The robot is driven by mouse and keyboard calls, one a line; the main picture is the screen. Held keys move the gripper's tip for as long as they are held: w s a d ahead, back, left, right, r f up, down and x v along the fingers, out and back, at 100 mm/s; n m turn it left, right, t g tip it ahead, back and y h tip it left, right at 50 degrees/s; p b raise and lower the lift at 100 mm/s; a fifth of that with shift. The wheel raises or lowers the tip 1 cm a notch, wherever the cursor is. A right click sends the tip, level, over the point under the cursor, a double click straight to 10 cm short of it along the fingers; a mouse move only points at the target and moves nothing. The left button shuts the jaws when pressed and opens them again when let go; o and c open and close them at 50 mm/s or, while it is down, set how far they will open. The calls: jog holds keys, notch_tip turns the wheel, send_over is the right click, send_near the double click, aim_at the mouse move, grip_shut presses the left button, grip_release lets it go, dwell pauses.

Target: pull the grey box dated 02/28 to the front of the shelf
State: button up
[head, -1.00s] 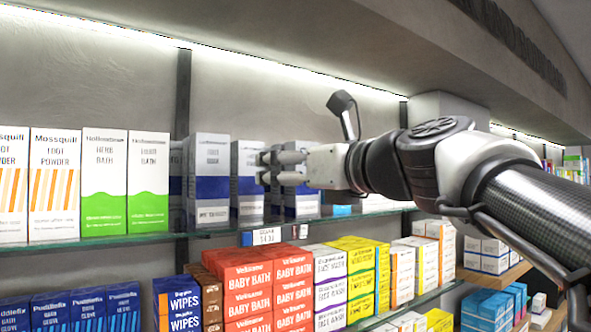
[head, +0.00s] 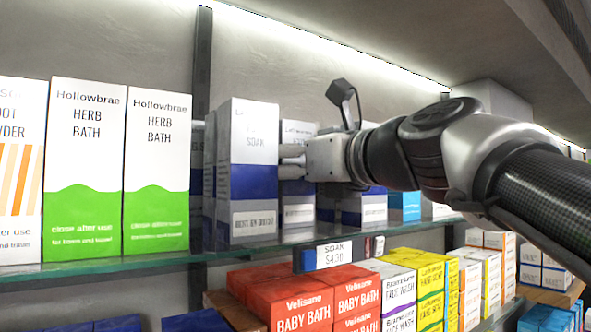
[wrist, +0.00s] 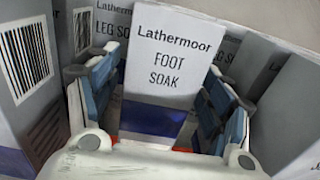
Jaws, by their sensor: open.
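Several grey-white soak boxes with blue bands stand on the glass shelf (head: 130,265). One grey box (head: 298,208), lettered Lathermoor, stands behind and right of a nearer grey box (head: 252,135). The nearer box carries a best-by line too blurred to read surely. My gripper (head: 291,160) is at the Lathermoor box, its fingertips partly hidden by the nearer box. In the wrist view, a Lathermoor Foot Soak box (wrist: 170,75) stands between the open fingers of my gripper (wrist: 160,95). Its lower part and any date are hidden.
White-and-green Herb Bath boxes (head: 157,170) stand left. In the wrist view, a box with a barcode (wrist: 25,60) is close at the left and another grey box (wrist: 285,110) at the right. Red boxes (head: 290,300) are below.

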jog(key=shift+s+r, duration=0.1)
jog(key=shift+c, duration=0.2)
jog(key=shift+c, duration=0.7)
jog(key=c, duration=1)
